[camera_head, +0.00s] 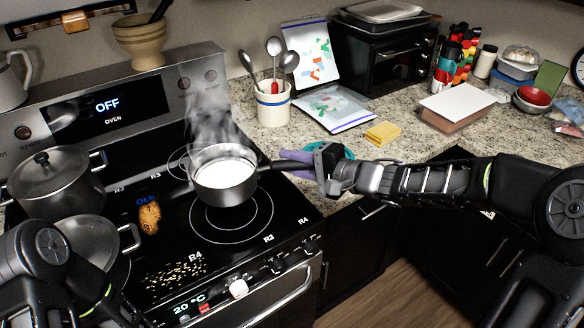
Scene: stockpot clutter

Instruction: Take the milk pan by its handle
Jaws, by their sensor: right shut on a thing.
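The milk pan (225,186) is a small grey pan full of white liquid, with steam rising from it. It is over the rear part of the right side of the black stove top; I cannot tell whether it touches the glass. Its dark handle (282,164) points right toward my right gripper (318,170), which is shut on the handle's end. The fingertips are partly hidden. My left arm is at the lower left, and its gripper is not in view.
A lidded stockpot (57,182) and a metal pan (92,240) stand on the left burners. A brown lump (149,215) and scattered crumbs (172,272) lie on the glass. A utensil crock (273,106) and yellow sponges (382,133) are on the counter.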

